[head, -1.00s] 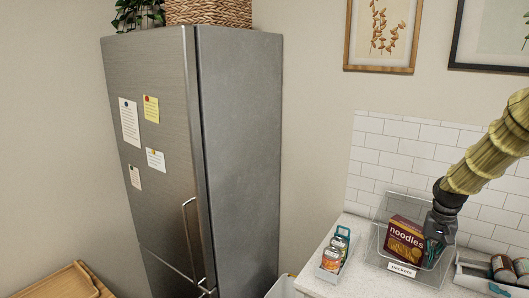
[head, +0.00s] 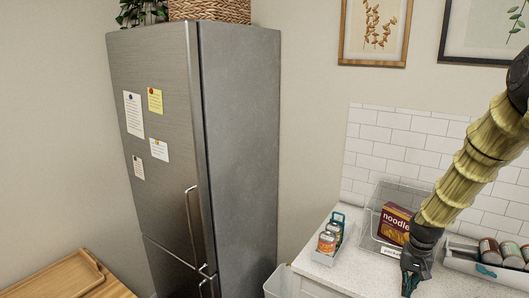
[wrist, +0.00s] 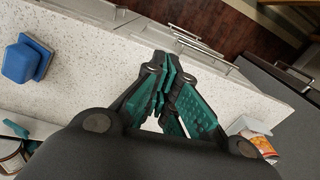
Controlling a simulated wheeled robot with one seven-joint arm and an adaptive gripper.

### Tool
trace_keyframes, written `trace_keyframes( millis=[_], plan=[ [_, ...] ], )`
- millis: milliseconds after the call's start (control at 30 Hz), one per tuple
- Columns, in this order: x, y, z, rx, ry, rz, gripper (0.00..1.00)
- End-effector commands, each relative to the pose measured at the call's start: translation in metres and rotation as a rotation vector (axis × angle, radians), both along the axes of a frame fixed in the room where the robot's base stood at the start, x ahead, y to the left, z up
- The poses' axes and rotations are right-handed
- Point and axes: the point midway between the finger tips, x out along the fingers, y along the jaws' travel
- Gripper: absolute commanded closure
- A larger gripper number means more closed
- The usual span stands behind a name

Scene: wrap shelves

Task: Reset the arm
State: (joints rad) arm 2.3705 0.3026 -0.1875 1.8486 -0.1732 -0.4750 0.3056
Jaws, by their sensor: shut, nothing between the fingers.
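My gripper (head: 414,268) is at the lower right of the head view, at the end of my yellow-sleeved arm. It points down in front of the clear bin with the noodles box (head: 396,222). In the wrist view, the teal fingers of my gripper (wrist: 166,68) come together at the tips with nothing between them. Below the gripper are the speckled counter (wrist: 110,58) and its front edge. My arm hides part of the noodles box and the clear bin.
A caddy with cans (head: 328,242) stands left of the clear bin (head: 366,232). A tray of jars (head: 462,258) is at the right. A steel fridge (head: 235,150) stands left of the counter. A blue object (wrist: 24,60) lies on the counter. Floor shows beyond the counter edge.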

Motion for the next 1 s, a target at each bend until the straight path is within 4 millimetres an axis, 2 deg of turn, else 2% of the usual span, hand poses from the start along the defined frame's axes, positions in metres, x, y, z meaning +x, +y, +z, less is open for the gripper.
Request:
trace_keyframes(
  millis=[33, 167, 267, 467, 600, 667, 800, 900, 1000],
  plan=[
    [-0.007, 0.008, -0.021, -0.001, 0.005, 0.015, 1.0],
    [-0.03, 0.035, -0.075, 0.0, 0.007, 0.062, 1.0],
    [-0.057, 0.058, -0.123, 0.001, 0.006, 0.104, 1.0],
    [-0.122, 0.104, -0.206, 0.003, 0.005, 0.188, 1.0],
    [-0.178, 0.135, -0.257, 0.005, 0.006, 0.25, 1.0],
    [-0.204, 0.147, -0.277, 0.005, 0.007, 0.276, 1.0],
    [-0.269, 0.174, -0.314, 0.006, 0.011, 0.34, 1.0],
    [-0.312, 0.19, -0.331, 0.008, 0.013, 0.382, 1.0],
    [-0.347, 0.201, -0.341, 0.007, 0.013, 0.416, 1.0]
  ],
)
